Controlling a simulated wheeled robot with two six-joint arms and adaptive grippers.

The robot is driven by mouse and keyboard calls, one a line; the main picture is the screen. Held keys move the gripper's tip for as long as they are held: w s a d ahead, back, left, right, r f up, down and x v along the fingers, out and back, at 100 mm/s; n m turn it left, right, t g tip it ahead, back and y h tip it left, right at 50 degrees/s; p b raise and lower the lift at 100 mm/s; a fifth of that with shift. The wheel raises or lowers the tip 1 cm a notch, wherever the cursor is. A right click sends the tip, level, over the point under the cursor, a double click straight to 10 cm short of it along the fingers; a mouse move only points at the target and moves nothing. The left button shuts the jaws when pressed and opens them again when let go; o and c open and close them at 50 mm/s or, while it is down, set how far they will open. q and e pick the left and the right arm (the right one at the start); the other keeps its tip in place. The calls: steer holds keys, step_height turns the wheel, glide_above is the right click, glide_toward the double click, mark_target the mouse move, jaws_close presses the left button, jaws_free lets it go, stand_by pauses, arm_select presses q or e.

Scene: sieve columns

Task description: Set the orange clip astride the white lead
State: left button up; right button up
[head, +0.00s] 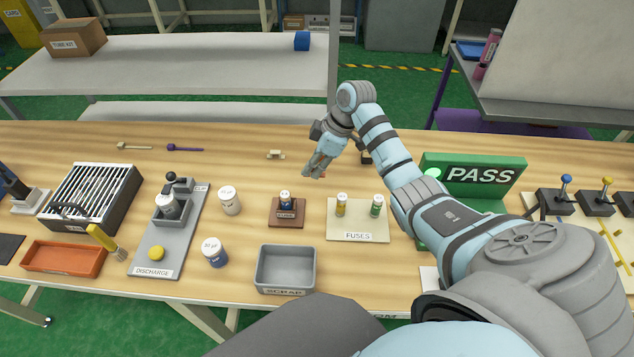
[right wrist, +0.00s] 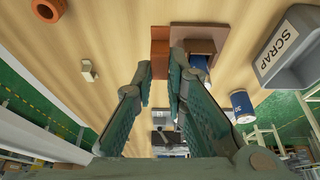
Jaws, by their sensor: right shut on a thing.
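My right gripper (head: 314,172) hangs over the middle of the wooden table, shut on the orange clip. A bit of the clip (head: 323,175) shows at the fingertips; in the right wrist view the clip (right wrist: 159,62) shows between the fingers. The white lead (head: 135,147), a thin cream piece with thicker ends, lies at the back left of the table, well left of the gripper. Nothing sits astride it. My left gripper is not in view.
A purple lead (head: 186,148) lies right of the white one. A small cream block (head: 275,155) lies left of the gripper. The fuse stand (head: 288,221), fuses board (head: 345,224) and scrap tray (head: 286,270) stand nearer the front.

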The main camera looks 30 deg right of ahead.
step_height(320, 180, down, 9)
steer(key=shift+f+b, duration=0.1)
steer(key=shift+b, duration=0.65)
steer(key=shift+d+f, duration=0.1)
steer(key=o, duration=0.8)
steer(key=shift+c, duration=0.2)
